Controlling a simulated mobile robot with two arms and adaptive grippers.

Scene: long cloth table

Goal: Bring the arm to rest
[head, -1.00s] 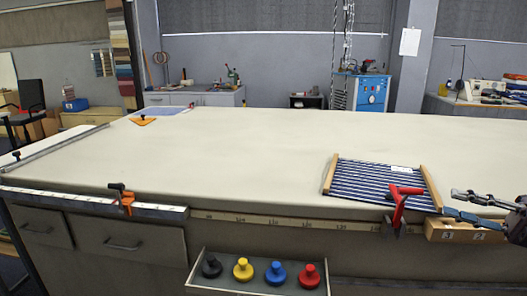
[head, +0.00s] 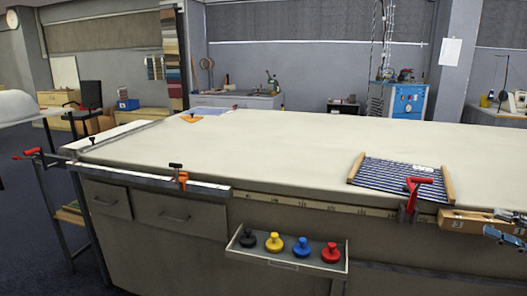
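My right gripper (head: 493,222) is at the right edge of the head view, with its two fingers apart and nothing seen between them. It is beside the wooden block with number labels (head: 462,220) at the table's front edge; whether they touch is hard to tell. The rest of my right arm is cut off by the picture edge. My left gripper is not in view.
The long cloth table (head: 290,150) is mostly bare. A striped cloth in a wooden frame (head: 400,177) and a red clamp (head: 412,190) are at its front right. An open tray (head: 287,264) with coloured knobs juts from the front. A side stand (head: 55,165) is at left.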

